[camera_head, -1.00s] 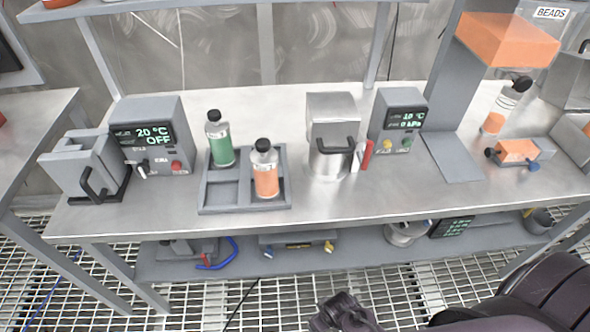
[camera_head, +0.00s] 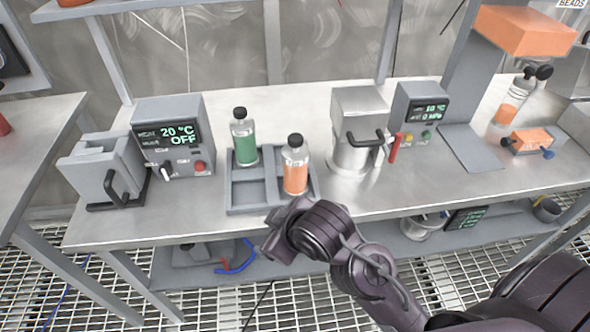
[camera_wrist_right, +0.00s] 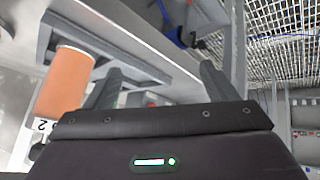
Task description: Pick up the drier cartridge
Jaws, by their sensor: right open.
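Two clear cartridges with black caps stand upright in a grey tray (camera_head: 243,199): one with green filling (camera_head: 244,146) at the back left, one with orange filling (camera_head: 295,170) at the front right. Which one the task means I cannot tell. My right gripper (camera_head: 272,244) is at the bench's front edge, in front of and below the orange cartridge. In the right wrist view its two fingers (camera_wrist_right: 158,85) are apart with nothing between them. The orange cartridge (camera_wrist_right: 66,82) shows left of the fingers, outside them. My left gripper is not in view.
A heater box (camera_head: 174,135) reading 20 °C OFF stands left of the tray. A steel vessel with a black handle (camera_head: 356,158) and a second control box (camera_head: 415,115) stand right of it. A clear container with orange filling (camera_head: 508,108) stands farther right. A lower shelf (camera_head: 330,262) runs below.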

